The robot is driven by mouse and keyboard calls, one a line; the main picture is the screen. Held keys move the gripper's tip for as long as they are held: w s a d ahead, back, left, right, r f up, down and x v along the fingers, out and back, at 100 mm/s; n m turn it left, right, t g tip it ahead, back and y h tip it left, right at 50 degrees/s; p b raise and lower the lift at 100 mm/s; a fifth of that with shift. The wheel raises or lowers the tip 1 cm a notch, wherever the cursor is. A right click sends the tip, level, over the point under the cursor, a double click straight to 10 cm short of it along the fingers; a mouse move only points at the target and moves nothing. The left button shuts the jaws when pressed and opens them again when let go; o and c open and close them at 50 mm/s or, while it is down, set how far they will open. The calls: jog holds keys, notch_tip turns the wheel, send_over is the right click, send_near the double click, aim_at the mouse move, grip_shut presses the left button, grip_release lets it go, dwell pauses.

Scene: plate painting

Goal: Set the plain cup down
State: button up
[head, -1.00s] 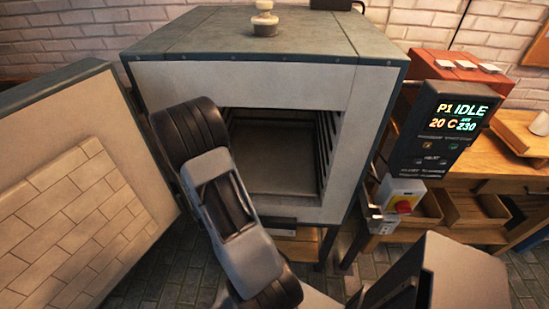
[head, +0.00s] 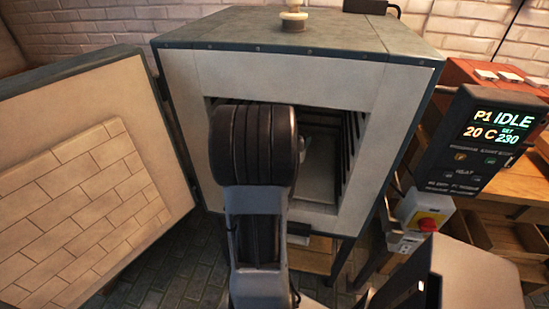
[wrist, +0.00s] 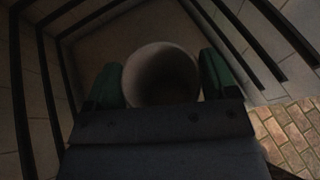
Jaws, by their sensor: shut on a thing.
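The plain cup (wrist: 161,68) shows in the wrist view as a pale round form with its dark mouth facing me. My gripper (wrist: 160,82) is shut on it, one green finger on each side. In the head view my arm hides both the cup and the gripper. The kiln (head: 385,170) stands open in the head view, with my arm across the left part of its opening. In the wrist view, ribbed kiln walls (wrist: 60,85) surround the cup. I cannot tell whether the cup touches the kiln floor.
The kiln door (head: 80,170) is swung open to the left, brick lining showing. A controller (head: 485,145) on the right reads IDLE, 20 C, set 230. A switch box with a red knob (head: 427,223) is below it. The right part of the kiln floor (head: 318,180) looks clear.

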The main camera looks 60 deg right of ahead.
jog(key=w+f+p, duration=0.3)
jog(key=w+f, duration=0.9)
jog(key=w, duration=0.1)
jog(key=shift+w+d+f, duration=0.15)
jog(key=shift+d+f, duration=0.15)
jog(key=shift+f+b, duration=0.2)
jog(key=shift+b, duration=0.1)
jog(key=o, duration=1.3)
jog(key=shift+r, duration=0.1)
jog(key=v, duration=1.2)
jog(key=shift+r, duration=0.1)
